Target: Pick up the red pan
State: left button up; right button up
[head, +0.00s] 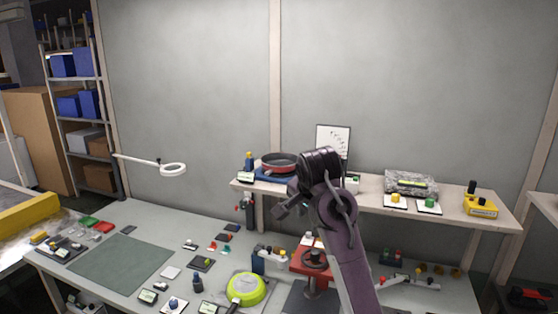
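The red pan (266,165), with a dark inside and a reddish rim, sits at the left part of the raised shelf in the head view. It seems to rest on a blue base (265,177). My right arm rises from the bottom of the picture and covers part of the shelf just right of the pan. My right gripper (283,209) shows small and dark, below the pan in the picture and apart from it. Its finger opening is not clear, and I see nothing held in it. My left gripper is out of view.
The raised shelf (450,200) also bears a yellow device (481,206) and a grey block (411,183) at right. Below, a lime-green pan (247,288), a red stand (312,262) and several small parts crowd the workbench. A green mat (122,262) lies bare at left.

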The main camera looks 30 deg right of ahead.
aim_at(280, 163)
jog(key=i+l, duration=0.45)
jog(key=i, duration=0.15)
jog(key=i+l, duration=0.5)
jog(key=i, duration=0.1)
